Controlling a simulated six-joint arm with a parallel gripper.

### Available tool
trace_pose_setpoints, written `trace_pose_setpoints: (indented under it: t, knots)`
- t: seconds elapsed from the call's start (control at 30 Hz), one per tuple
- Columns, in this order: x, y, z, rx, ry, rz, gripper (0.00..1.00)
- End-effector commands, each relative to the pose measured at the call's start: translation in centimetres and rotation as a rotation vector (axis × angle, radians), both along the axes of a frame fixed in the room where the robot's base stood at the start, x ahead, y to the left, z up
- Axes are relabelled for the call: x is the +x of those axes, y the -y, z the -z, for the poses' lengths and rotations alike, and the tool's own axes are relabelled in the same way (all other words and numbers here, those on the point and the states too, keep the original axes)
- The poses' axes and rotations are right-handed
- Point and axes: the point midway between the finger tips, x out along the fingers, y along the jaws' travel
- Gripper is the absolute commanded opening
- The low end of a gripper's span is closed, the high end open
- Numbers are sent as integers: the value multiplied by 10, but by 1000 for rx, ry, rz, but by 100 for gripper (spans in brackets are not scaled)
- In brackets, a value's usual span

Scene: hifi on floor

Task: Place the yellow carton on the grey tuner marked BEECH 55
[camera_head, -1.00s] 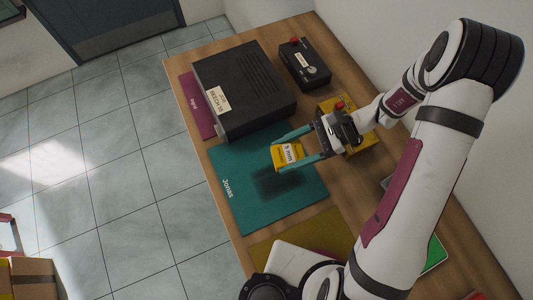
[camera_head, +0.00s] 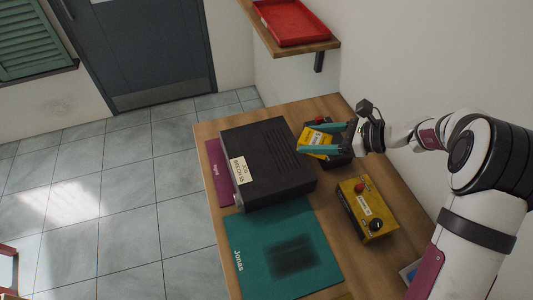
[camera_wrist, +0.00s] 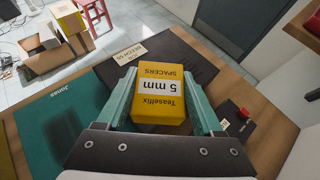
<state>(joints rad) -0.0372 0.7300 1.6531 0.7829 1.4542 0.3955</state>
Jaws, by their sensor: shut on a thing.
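The yellow carton (camera_head: 318,142), labelled "5 mm spacers", is held between the teal fingers of my gripper (camera_head: 322,141). It also shows large in the wrist view (camera_wrist: 160,100). The dark grey tuner (camera_head: 266,160), with a BEECH 55 label on its front, sits on the table; its top is bare in the head view. The carton is in the air near the tuner's right back side, partly over a black box in the picture. In the wrist view the tuner (camera_wrist: 180,52) lies beyond the carton, which hides part of it.
A black box with a red button (camera_head: 341,157) is partly hidden behind my gripper. A yellow box with a red button and black knob (camera_head: 367,208) stands right of the tuner. A teal mat (camera_head: 250,275) and a purple mat (camera_head: 217,165) lie nearby. A shelf holds a red tray (camera_head: 290,22).

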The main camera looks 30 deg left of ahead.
Motion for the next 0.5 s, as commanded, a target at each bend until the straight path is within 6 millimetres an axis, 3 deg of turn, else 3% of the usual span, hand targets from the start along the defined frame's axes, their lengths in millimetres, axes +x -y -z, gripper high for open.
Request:
trace_pose_setpoints:
  t: [0.07,0.17,0.4,0.5]
  knots:
    - [9,-10,-9,-1,1,34,12]
    - [12,-26,-5,0,-4,52,12]
    - [1,-98,39,-3,-5,49,12]
    - [-2,-119,51,-2,-3,51,12]
